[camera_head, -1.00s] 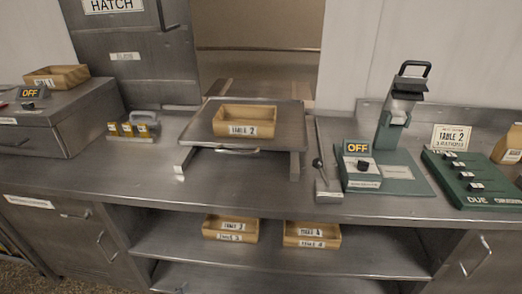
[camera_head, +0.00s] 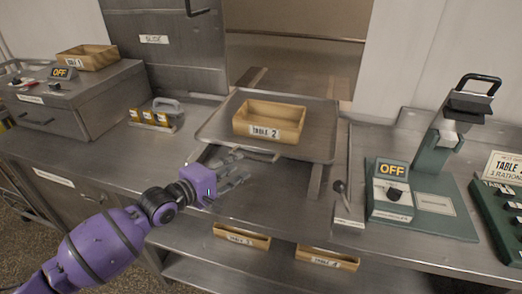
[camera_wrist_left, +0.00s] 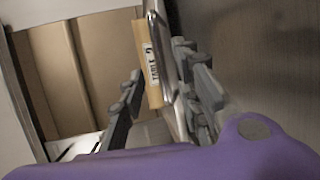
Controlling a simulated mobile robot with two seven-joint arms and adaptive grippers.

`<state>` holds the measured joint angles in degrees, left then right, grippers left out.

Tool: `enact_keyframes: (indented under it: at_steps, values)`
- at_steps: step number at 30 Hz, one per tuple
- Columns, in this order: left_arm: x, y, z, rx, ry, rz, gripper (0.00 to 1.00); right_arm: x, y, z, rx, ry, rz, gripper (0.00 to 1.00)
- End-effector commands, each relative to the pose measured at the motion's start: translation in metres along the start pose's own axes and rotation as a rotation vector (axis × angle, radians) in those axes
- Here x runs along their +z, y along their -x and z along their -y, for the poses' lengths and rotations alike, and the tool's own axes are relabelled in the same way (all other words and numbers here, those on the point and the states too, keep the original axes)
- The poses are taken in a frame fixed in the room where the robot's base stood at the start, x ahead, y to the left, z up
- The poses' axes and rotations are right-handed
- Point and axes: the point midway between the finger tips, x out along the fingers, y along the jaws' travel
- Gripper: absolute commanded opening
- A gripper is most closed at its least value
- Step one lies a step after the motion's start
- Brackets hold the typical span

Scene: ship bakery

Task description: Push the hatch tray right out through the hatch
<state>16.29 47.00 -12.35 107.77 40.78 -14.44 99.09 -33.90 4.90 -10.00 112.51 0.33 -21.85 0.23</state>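The hatch tray (camera_head: 322,132) is a flat grey metal tray at the mouth of the open hatch (camera_head: 290,65). A wooden box labelled TABLE 2 (camera_head: 269,120) sits on it. A handle runs along the tray's front edge. My left gripper (camera_head: 240,168) is just in front of and below that front edge, left of its middle. In the left wrist view its fingers (camera_wrist_left: 160,100) are spread apart, with the box (camera_wrist_left: 148,65) and the tray's edge (camera_wrist_left: 166,50) seen between and beyond them. I cannot tell whether a finger touches the tray. My right gripper is not in view.
A lever (camera_head: 342,200) stands right of the tray, beside a green device reading OFF (camera_head: 392,170). A holder with yellow-labelled pieces (camera_head: 155,115) is at left. The hatch door (camera_head: 170,45) stands left of the opening. More boxes (camera_head: 242,235) lie on the shelf below.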

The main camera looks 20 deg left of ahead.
Motion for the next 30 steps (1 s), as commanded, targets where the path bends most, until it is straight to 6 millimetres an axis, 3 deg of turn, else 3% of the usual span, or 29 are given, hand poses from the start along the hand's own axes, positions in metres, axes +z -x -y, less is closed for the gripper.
enact_keyframes:
  at_steps: [15,26,30]
  values:
    - [0.0,-0.069,0.0,0.002,-0.001,0.0,0.31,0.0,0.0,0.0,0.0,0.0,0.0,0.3]
    - [0.0,-0.077,0.0,0.001,-0.002,-0.001,0.31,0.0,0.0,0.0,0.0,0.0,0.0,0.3]
    - [0.0,-0.077,0.0,0.001,-0.002,-0.001,0.16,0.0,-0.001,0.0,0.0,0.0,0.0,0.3]
